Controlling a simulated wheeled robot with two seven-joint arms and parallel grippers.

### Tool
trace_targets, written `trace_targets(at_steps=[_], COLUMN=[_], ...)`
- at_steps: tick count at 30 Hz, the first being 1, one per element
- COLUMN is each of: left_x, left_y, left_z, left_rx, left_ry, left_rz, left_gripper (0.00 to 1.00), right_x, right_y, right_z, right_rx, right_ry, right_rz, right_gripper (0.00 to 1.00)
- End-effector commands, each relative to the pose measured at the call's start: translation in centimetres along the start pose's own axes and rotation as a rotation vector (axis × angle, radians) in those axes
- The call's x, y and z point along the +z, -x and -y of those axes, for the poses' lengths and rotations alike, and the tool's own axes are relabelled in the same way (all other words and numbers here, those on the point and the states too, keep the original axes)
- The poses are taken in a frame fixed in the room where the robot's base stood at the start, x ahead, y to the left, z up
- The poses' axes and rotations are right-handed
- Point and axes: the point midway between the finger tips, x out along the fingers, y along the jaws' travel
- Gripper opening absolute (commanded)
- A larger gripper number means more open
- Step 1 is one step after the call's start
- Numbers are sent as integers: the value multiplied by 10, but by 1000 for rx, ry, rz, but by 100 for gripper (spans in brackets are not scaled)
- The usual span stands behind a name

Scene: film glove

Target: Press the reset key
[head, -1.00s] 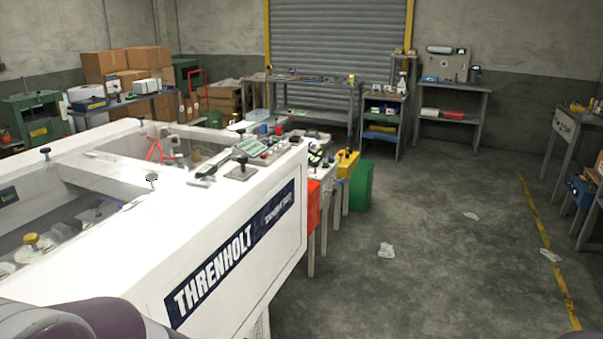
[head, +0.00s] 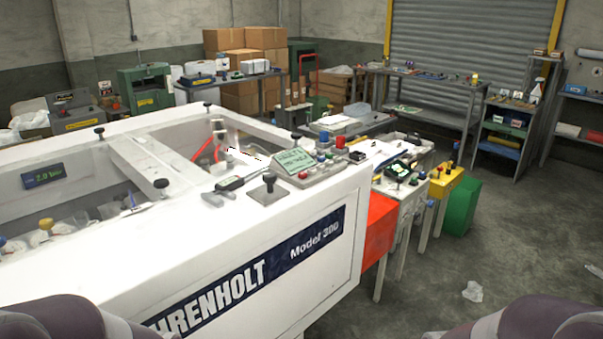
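No key marked reset can be read in this view. A control box with a green display (head: 294,161) sits on the near right corner of the white Threnholt machine (head: 330,205). It has small red and blue buttons, and their labels are too small to read. A second small device with a green screen (head: 397,171) stands on a stand just right of the machine, with buttons beside it. Neither of my grippers shows. Only rounded purple parts of my arms show at the bottom left and bottom right edges.
A dark knob on a plate (head: 268,189) and a handheld tool (head: 229,184) lie beside the control box. Red (head: 379,229), yellow (head: 446,183) and green (head: 462,206) units stand right of the machine. The concrete floor (head: 530,230) at right is mostly open, with scraps of litter.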

Motion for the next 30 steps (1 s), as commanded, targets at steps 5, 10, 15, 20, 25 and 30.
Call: trace_targets(at_steps=[5, 10, 15, 20, 25, 30], left_x=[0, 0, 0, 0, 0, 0], left_y=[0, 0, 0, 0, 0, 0], left_z=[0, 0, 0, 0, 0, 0], left_rx=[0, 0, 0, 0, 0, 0], left_ry=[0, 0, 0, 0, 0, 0], left_rz=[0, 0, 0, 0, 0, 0], left_gripper=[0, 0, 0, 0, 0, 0], right_x=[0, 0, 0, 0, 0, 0], right_y=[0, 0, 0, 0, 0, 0], right_z=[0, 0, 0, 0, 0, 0], right_rx=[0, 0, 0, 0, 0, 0], right_ry=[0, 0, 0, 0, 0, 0], right_rz=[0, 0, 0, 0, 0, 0], right_gripper=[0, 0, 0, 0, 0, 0])
